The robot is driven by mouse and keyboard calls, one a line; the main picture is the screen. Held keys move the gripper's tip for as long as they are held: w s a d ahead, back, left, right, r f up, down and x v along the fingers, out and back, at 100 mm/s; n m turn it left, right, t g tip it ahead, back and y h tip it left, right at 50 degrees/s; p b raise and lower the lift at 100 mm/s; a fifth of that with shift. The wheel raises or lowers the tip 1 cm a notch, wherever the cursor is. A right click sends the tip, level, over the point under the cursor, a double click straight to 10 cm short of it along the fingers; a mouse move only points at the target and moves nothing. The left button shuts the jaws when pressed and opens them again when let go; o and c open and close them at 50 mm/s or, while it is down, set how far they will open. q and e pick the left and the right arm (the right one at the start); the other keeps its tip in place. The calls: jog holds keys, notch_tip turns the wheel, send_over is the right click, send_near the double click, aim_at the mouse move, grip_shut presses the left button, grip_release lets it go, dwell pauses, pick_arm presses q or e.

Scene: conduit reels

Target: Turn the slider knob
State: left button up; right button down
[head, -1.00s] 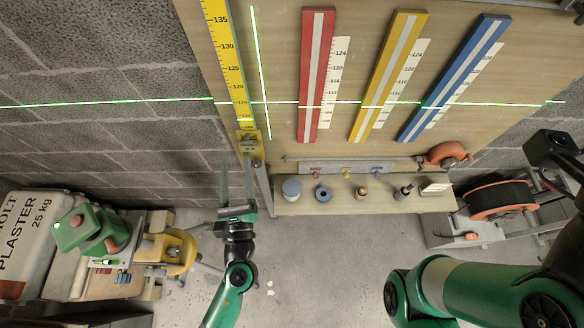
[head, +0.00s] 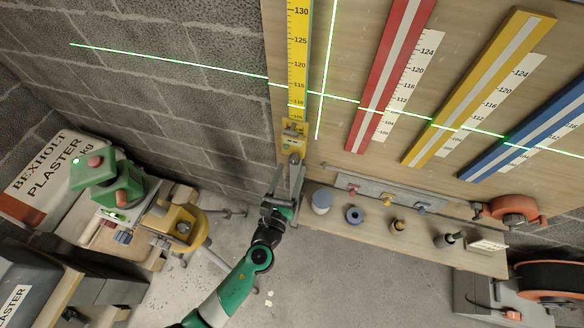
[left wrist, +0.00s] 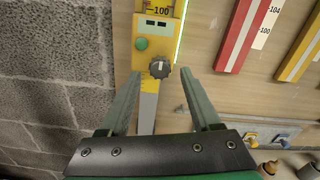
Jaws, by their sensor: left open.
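The slider knob (left wrist: 160,67) is dark and round with a pale pointer mark. It sits low on the yellow slider (left wrist: 149,30), below a green button (left wrist: 142,43). In the head view the slider (head: 292,135) is at the bottom of the yellow scale (head: 298,60), and the knob (head: 294,158) shows small under it. My left gripper (left wrist: 159,72) is open, its two fingers pointing toward the slider, with the knob between the tips in the picture. No contact is visible, and the depth gap is unclear. The left gripper also shows in the head view (head: 287,178).
Red (head: 390,70), yellow (head: 480,85) and blue (head: 530,135) bars are on the board to the right. A shelf (head: 400,232) with small items is below. A green laser level (head: 107,185) stands at left. Grey floor is open below the shelf.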

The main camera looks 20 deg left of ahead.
pick_arm(q)
jog(key=shift+w+a, duration=0.15)
jog(key=shift+w, duration=1)
grip_shut()
